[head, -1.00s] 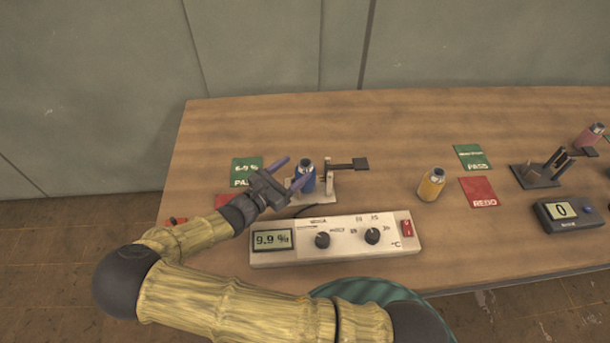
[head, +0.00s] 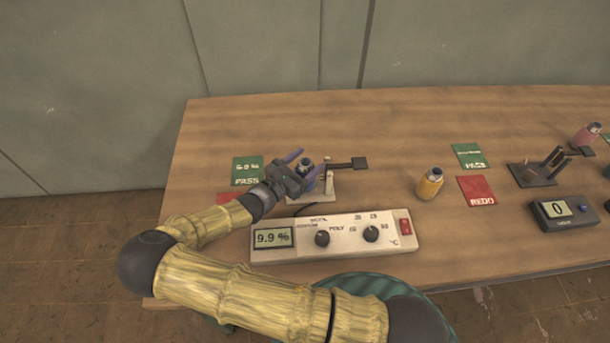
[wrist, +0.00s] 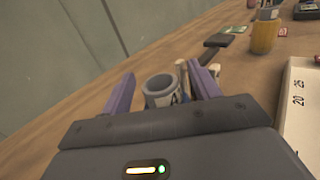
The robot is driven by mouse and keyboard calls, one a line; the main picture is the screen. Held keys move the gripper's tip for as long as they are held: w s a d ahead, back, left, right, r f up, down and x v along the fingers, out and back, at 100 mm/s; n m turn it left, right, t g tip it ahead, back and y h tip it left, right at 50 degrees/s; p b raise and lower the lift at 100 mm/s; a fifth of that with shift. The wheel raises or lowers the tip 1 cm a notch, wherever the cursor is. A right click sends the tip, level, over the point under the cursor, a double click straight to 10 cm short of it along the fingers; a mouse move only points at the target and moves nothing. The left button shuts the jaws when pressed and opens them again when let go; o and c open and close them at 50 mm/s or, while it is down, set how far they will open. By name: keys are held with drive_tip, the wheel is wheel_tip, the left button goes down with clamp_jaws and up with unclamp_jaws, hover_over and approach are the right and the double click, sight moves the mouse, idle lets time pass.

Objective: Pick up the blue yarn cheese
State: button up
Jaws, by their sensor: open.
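The blue yarn cheese, seen mostly by its grey core top (head: 305,162), stands upright on a small pale test stand (head: 328,188) at the left part of the table. My gripper (head: 302,166) is open, with its purple fingers on either side of the cheese and hiding most of its blue body. In the wrist view the grey core rim (wrist: 160,86) shows between the two fingers of my gripper (wrist: 164,88), with a gap to the left finger. The lower part of the cheese is hidden there by the gripper body. I cannot tell if a finger touches it.
The stand's post and dark arm (head: 347,164) rise just right of the cheese. The white meter (head: 335,240), reading 9.9 %, lies in front. A yellow yarn cheese (head: 430,184) stands to the right. Green (head: 247,170) and red cards lie at left. The table behind is clear.

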clamp_jaws()
idle(0.3)
drive_tip(key=shift+r, duration=0.1)
wheel_tip(320, 180, up, 10)
drive_tip(key=b, duration=0.1)
idle(0.4)
idle(0.4)
